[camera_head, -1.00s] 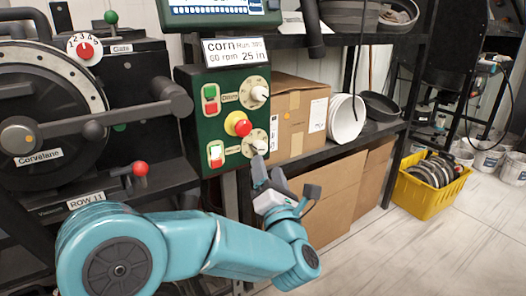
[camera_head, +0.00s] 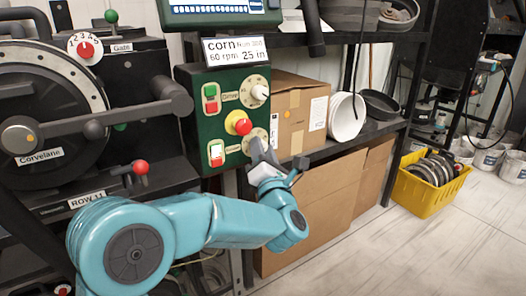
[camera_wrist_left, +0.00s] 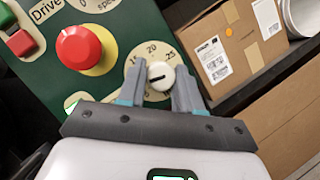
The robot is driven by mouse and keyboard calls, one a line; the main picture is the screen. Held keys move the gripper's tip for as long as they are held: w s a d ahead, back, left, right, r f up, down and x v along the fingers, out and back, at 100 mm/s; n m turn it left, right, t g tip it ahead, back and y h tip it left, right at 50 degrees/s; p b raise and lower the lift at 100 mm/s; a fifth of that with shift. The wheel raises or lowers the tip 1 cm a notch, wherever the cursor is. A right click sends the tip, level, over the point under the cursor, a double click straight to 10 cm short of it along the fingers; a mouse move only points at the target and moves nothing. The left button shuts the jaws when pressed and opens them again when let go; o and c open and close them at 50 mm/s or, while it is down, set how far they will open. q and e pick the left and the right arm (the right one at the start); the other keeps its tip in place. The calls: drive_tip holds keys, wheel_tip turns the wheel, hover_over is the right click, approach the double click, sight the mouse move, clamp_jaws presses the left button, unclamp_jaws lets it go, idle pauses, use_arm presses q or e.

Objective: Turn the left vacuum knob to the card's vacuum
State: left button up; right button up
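The green control panel (camera_head: 222,110) carries the vacuum knob, a small white knob (camera_wrist_left: 161,77) with a dark line on a pale dial marked 15, 20, 25. The line lies nearly level in the left wrist view. The card (camera_head: 234,50) above the panel reads corn, 60 rpm, 25 in. My left gripper (camera_head: 263,150) is at the lower right of the panel and hides most of this knob in the head view. In the left wrist view its fingers (camera_wrist_left: 160,88) stand open on either side of the knob, with small gaps. My right gripper is not in view.
A red stop button on yellow (camera_wrist_left: 80,47) sits close to the left finger. The drive knob (camera_head: 260,92) is above. A cardboard box (camera_head: 290,112) stands right of the panel. A lever with a red ball (camera_head: 141,167) juts out at lower left.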

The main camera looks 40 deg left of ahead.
use_arm(q)
drive_tip(key=shift+m, duration=0.3)
drive_tip(key=m+g+h+p, duration=0.1)
drive_tip(key=m+g+p, duration=0.2)
drive_tip(key=m+p, duration=0.4)
drive_tip(key=m+g+h+p, duration=0.1)
drive_tip(key=m+g+p, duration=0.3)
drive_tip(key=p, duration=1.3)
drive_tip(key=r+m+g+h+p, duration=0.1)
drive_tip(key=m+g+p, duration=0.2)
drive_tip(key=m+p, duration=0.6)
drive_tip(key=shift+w+d+m+h+p, duration=0.2)
drive_tip(key=shift+m+h+p, duration=0.15)
drive_tip(key=shift+p, duration=1.6)
drive_tip(key=shift+f+m+g+y+p, duration=0.2)
drive_tip(key=shift+m+g+y+p, duration=0.25)
drive_tip(key=shift+m+g+p, duration=0.5)
drive_tip(key=o, duration=0.9)
drive_tip(key=shift+o, duration=0.6)
